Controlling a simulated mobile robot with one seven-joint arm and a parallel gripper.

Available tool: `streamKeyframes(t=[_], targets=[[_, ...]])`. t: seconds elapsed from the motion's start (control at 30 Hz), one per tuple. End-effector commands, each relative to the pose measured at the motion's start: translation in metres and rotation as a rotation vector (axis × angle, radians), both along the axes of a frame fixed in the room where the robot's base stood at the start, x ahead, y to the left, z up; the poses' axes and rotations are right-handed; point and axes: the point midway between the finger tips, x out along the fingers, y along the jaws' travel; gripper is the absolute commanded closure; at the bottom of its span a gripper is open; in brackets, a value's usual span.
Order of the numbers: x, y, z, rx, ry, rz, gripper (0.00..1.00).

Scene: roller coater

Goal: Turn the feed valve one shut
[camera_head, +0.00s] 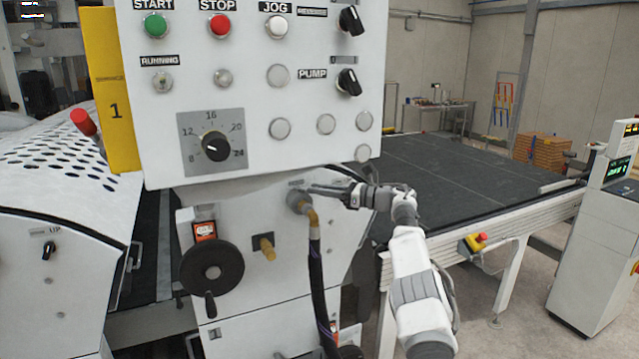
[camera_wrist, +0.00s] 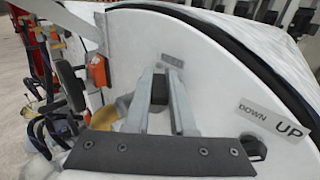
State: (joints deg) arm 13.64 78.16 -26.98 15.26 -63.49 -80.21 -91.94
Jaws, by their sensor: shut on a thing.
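On the white machine front below the control panel is a grey round valve fitting (camera_head: 297,200) with a brass elbow and a dark hose hanging down; I take it for feed valve one. My gripper (camera_head: 314,188) reaches it from the right, its fingers at the fitting. In the wrist view my gripper's two fingers (camera_wrist: 163,88) are closed on a small dark block (camera_wrist: 159,90), seemingly the valve's handle. A small label plate (camera_wrist: 172,61) sits just above it. The handle's angle is hard to tell, as the fingers cover it in the head view.
The control panel (camera_head: 235,100) overhangs just above my gripper. A black handwheel (camera_head: 212,266) and a brass fitting (camera_head: 264,247) are to the left and lower. The dark conveyor bed (camera_head: 470,175) lies right. An UP/DOWN switch (camera_wrist: 252,147) shows in the wrist view.

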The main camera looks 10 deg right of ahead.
Motion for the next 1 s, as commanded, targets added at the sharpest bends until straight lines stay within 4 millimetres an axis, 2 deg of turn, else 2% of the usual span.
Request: streamKeyframes(t=[0.03, 0.57, 0.6, 0.73, 1.0], targets=[[0.0006, -0.0018, 0.0086, 0.007, -0.010, -0.005, 1.00], [-0.0008, -0.0009, 0.0045, 0.009, -0.006, 0.005, 1.00], [-0.0008, -0.0009, 0.0043, 0.009, -0.006, 0.005, 0.72], [-0.0009, -0.0006, 0.0028, 0.007, -0.004, 0.007, 0.49], [-0.0012, 0.0002, 0.0006, 0.005, -0.002, 0.009, 0.47]])
